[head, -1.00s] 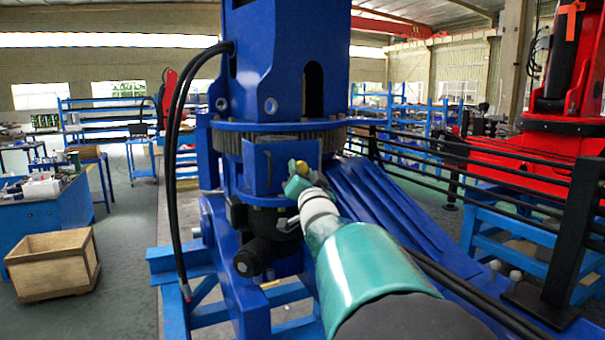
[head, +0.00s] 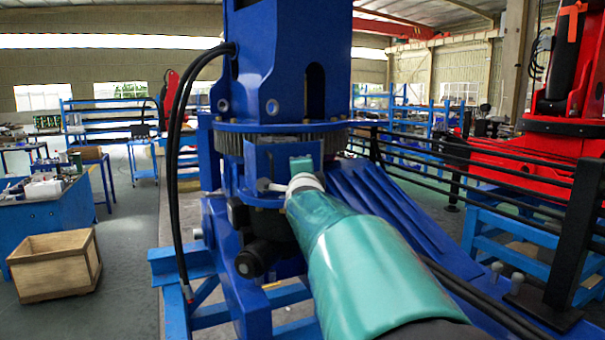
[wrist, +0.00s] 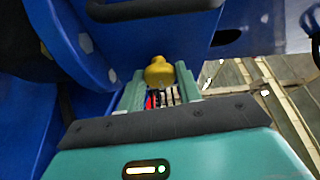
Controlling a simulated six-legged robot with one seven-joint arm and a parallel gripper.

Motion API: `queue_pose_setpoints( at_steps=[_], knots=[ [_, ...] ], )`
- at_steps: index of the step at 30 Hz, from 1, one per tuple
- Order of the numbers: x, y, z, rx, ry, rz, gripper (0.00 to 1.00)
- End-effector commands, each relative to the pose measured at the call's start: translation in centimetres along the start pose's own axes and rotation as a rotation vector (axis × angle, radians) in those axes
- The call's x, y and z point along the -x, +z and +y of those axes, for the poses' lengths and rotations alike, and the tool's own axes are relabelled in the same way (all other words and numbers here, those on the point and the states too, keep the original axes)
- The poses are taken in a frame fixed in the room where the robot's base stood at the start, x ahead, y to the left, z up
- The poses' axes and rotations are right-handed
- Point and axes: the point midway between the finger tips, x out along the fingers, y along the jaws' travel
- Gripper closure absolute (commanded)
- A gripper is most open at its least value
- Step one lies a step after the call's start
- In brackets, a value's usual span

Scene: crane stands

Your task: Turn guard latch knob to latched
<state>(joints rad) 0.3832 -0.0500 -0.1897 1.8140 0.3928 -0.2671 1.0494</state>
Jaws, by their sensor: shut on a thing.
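The yellow guard latch knob (wrist: 158,72) sits against a blue panel in the wrist view, between the teal fingers of my gripper (wrist: 160,88). The fingers are shut on it. In the head view my gripper (head: 301,165) reaches the front of the blue guard box (head: 262,165) below the toothed ring, and the knob is hidden behind my wrist and fingers. The knob's exact turn angle is hard to read.
A black bar handle (wrist: 150,8) crosses the blue panel just beyond the knob. Black hoses (head: 182,150) hang left of the blue crane column. A black railing (head: 480,165) runs at the right. A wooden crate (head: 55,265) stands on the floor at left.

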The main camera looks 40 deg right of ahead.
Motion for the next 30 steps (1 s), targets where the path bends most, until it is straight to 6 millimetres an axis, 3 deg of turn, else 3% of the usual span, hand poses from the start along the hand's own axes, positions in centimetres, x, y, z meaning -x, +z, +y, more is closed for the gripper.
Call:
queue_pose_setpoints(
  at_steps=[9, 25, 26, 28, 30],
  knots=[
    [0.0, -0.01, -0.09, -0.119, 0.049, 0.0, 0.89],
    [-0.01, -0.05, -0.07, -0.142, 0.059, 0.001, 0.89],
    [-0.01, -0.06, -0.07, -0.142, 0.059, 0.001, 0.62],
    [-0.01, -0.05, -0.07, -0.142, 0.059, 0.001, 0.48],
    [-0.02, -0.05, -0.07, -0.141, 0.059, 0.001, 0.44]
  ],
)
